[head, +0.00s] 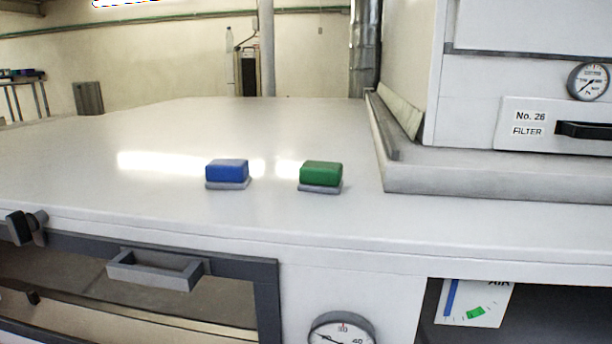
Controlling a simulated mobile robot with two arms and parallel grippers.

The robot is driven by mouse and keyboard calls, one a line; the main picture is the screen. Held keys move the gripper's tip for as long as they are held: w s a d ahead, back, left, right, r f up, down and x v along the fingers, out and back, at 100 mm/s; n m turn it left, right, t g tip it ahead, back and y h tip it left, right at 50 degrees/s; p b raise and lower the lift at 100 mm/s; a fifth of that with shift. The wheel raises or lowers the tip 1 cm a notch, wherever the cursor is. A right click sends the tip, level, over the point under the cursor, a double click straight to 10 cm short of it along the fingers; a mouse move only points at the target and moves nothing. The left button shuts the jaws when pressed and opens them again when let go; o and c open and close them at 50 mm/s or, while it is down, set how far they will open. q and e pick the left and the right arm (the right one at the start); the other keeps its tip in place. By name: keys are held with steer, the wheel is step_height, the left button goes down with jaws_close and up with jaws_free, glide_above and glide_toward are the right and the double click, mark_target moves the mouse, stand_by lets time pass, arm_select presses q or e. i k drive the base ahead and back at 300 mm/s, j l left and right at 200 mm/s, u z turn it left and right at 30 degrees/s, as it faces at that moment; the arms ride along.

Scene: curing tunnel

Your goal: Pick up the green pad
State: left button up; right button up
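The green pad (321,173) is a small block with a grey base. It sits flat on the white worktop, right of the middle of the head view. A similar blue pad (227,172) sits to its left with a clear gap between them. Neither of my grippers shows in the head view, and nothing touches the green pad.
A raised grey ledge (480,175) and white cabinet with a gauge (589,81) stand to the right of the green pad. The white worktop (140,150) is clear to the left and behind. Its front edge has a handle (155,270) and a dial (342,329) below.

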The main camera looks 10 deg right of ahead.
mark_target(315, 177)
steer(key=z, duration=1.6)
steer(key=u, duration=1.35)
steer(key=k+j+z, duration=0.15)
steer(key=k+j, duration=0.55)
steer(key=k+j+z, duration=0.15)
steer(key=k+j, duration=0.45)
steer(key=k, duration=0.2)
